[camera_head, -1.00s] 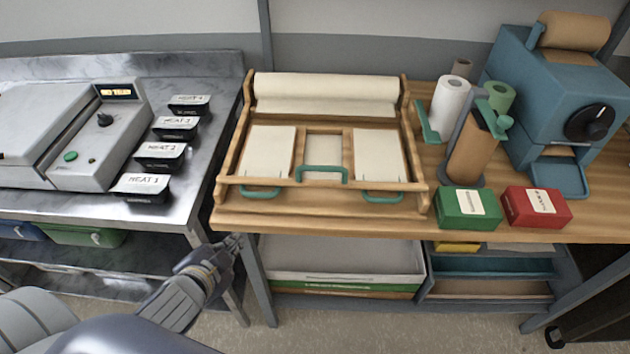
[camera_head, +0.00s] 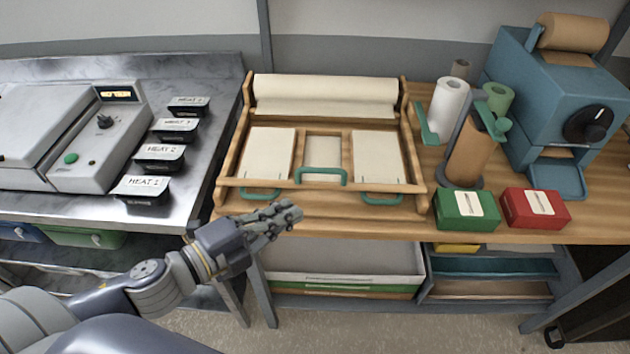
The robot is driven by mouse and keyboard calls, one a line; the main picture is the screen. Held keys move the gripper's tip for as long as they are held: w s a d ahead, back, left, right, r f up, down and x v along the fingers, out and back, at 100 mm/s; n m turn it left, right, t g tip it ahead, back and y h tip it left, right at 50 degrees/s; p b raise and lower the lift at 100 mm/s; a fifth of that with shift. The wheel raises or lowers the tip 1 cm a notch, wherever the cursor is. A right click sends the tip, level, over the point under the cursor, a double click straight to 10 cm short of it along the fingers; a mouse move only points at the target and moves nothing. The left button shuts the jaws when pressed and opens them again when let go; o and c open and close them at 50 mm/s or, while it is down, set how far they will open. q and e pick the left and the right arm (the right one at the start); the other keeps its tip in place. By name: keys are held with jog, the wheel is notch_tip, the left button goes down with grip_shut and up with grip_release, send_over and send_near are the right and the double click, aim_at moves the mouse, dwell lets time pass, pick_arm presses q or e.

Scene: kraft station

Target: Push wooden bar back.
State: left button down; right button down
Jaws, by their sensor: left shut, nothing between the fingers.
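A wooden frame on the wooden table holds a wooden bar (camera_head: 228,182) along its front, with green handles (camera_head: 321,177) near it. Behind the bar lie pale panels (camera_head: 268,154) and a white paper roll (camera_head: 326,89). My left gripper (camera_head: 291,214) is shut and empty. It appears in front of the frame's left part, at the table's front edge, below the left green handle in the picture. I see no contact with the bar. My right gripper is not in view.
Right of the frame stand a green box (camera_head: 466,210), a red box (camera_head: 535,208), paper rolls (camera_head: 449,102) and a blue machine (camera_head: 555,95). A metal bench with black trays (camera_head: 160,157) is on the left. A white bin (camera_head: 340,257) sits below the table.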

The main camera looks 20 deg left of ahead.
pick_arm(q)
jog(key=shift+r+p+x, duration=0.2)
jog(key=shift+p+x, duration=0.35)
jog(key=shift+x, duration=1)
jog(key=p, duration=0.2)
send_near(336, 173)
jog(key=w+d, duration=0.2)
jog(key=w, duration=0.1)
jog(key=shift+w+f+p, duration=0.3)
jog(key=shift+w+f, duration=0.05)
jog(key=shift+w, duration=0.05)
jog(key=shift+r, duration=0.1)
